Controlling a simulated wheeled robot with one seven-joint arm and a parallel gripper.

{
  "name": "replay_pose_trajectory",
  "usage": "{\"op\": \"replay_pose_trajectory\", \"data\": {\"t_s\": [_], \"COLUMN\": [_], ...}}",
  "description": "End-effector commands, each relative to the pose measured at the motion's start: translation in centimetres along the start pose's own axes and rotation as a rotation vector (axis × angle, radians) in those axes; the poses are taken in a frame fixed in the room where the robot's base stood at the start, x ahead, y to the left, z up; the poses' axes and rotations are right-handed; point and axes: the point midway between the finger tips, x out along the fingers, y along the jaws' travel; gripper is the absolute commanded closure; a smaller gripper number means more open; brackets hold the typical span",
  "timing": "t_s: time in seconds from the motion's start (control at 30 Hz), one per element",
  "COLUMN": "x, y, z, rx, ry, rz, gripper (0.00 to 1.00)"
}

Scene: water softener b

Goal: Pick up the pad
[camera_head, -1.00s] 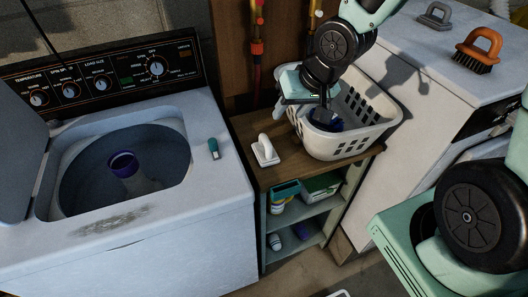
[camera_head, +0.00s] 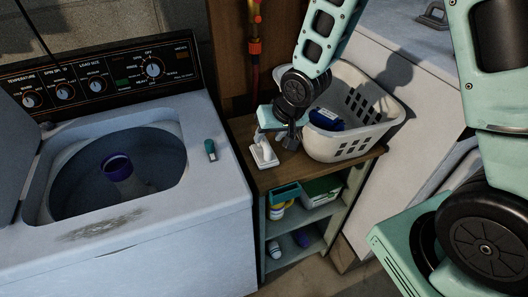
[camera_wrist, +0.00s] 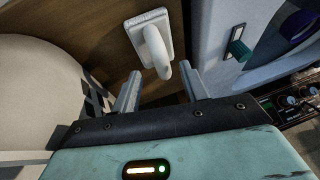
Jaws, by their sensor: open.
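The pad (camera_head: 264,154) is a white flat block with a raised, curved handle. It rests on the wooden shelf top between the washer and the basket. In the wrist view the pad (camera_wrist: 150,38) lies ahead of the fingers, its handle pointing back toward the gap between them. My gripper (camera_head: 278,142) is open and empty, close above and beside the pad in the head view. In the wrist view the two fingertips of my gripper (camera_wrist: 160,72) stand apart on either side of the handle's end. Contact cannot be told. My gripper partly covers the pad in the head view.
A white laundry basket (camera_head: 352,146) with a dark blue item (camera_head: 326,119) stands right of the pad. The open washer (camera_head: 190,215) is on the left, with a small teal object (camera_head: 211,150) on its edge. Bottles and boxes sit on lower shelves.

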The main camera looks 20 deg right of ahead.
Motion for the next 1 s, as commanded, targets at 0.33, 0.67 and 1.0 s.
{"op": "replay_pose_trajectory", "data": {"t_s": [0.33, 0.67, 1.0], "x": [3.7, 4.0, 4.0], "y": [-0.4, -0.4, -0.4], "z": [-0.3, -0.3, -0.3], "rx": [-0.001, 0.0, 0.0], "ry": [-0.002, -0.001, -0.001], "rz": [0.001, 0.0, 0.0], "gripper": [0.56, 0.67, 1.0]}}
